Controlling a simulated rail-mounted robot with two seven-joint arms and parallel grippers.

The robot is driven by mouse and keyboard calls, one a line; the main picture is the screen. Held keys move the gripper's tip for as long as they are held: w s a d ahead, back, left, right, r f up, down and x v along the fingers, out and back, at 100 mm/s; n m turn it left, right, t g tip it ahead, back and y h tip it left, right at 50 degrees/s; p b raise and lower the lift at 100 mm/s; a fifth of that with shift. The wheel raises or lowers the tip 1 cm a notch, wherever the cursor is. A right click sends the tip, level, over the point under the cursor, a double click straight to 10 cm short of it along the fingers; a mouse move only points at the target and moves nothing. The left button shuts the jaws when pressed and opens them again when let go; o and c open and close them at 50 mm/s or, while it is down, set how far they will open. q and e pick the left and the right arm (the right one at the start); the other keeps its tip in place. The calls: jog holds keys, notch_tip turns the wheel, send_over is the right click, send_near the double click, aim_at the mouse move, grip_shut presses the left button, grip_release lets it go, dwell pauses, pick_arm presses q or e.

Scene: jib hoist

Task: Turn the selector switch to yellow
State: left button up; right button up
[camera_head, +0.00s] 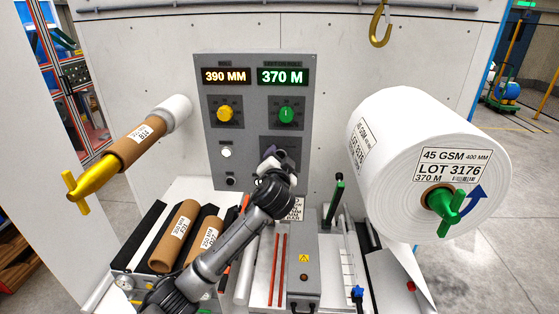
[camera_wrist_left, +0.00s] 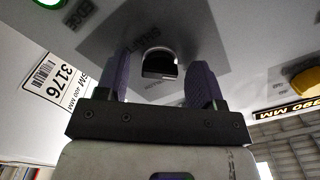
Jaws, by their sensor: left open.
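The selector switch (camera_wrist_left: 160,64) is a black knob with a pale rim on a dark grey plate, seen in the left wrist view between my fingers. Small lettering surrounds it; most is too faint to read, and I cannot tell which mark it points to. In the head view my gripper hides it, and only part of its plate (camera_head: 270,143) shows below the green knob. My left gripper (camera_head: 273,157) is open in front of this plate. In the left wrist view its two purple fingers (camera_wrist_left: 161,82) stand on either side of the knob, with no clear contact visible. My right gripper is not in view.
A yellow knob (camera_head: 225,114) and a green knob (camera_head: 286,115) sit above on the grey panel (camera_head: 247,140), under the 390 MM display (camera_head: 226,76) and 370 M display (camera_head: 283,76). A large white roll (camera_head: 400,130) juts out right. A brown core (camera_head: 140,145) juts out left.

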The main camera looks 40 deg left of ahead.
pick_arm(q)
jog(key=c, duration=0.9)
jog(key=shift+r+m+p, duration=0.1)
jog(key=shift+m+p, duration=8.9)
jog(key=shift+p, duration=0.65)
jog(key=shift+c, duration=0.2)
jog(key=o, duration=0.9)
jog(key=shift+o, duration=0.2)
